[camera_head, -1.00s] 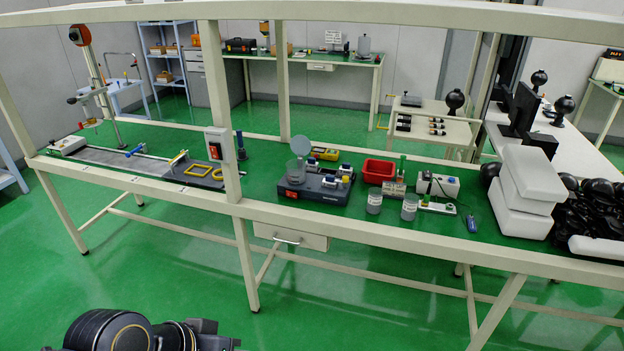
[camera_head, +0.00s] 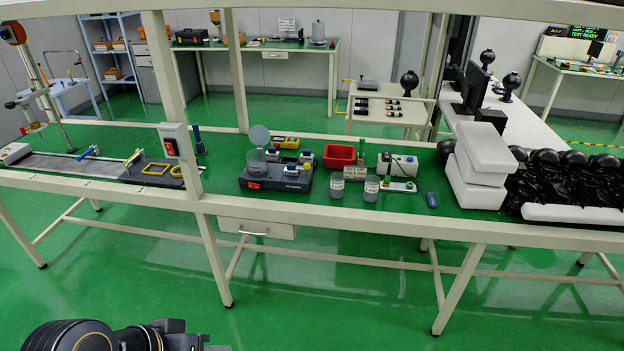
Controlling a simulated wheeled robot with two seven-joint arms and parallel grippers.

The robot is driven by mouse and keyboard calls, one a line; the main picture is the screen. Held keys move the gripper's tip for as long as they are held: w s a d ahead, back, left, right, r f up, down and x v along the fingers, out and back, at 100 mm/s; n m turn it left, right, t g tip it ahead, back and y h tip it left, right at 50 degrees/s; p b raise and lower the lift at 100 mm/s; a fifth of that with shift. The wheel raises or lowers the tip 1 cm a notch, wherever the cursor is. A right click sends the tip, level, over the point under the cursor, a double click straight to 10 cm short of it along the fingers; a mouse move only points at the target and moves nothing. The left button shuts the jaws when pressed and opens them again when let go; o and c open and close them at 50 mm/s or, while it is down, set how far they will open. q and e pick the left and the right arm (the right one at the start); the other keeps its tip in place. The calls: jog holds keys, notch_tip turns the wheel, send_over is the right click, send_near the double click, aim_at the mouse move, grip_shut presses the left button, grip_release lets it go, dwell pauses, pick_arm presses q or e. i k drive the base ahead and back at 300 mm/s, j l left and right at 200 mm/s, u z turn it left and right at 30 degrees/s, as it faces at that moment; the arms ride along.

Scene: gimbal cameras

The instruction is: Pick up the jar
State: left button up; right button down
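Two small grey jars with pale labels stand upright side by side near the front edge of the green bench: a left jar (camera_head: 337,189) and a right jar (camera_head: 371,189). I cannot tell which one the task means. A clear round vessel (camera_head: 256,161) with a raised disc lid stands on a dark device to their left. Part of my own dark arm shows at the bottom left, well short of the bench. Neither gripper's fingers can be seen.
A red bin (camera_head: 341,156) stands behind the jars, and a white box device (camera_head: 397,164) is to the right. White foam blocks (camera_head: 478,178) and black parts fill the right end. A frame post (camera_head: 170,85) and overhead beam cross the bench's front. Open green floor lies before it.

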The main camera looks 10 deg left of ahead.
aim_at(337, 178)
jog(key=i+z, duration=0.45)
jog(key=i, duration=1.3)
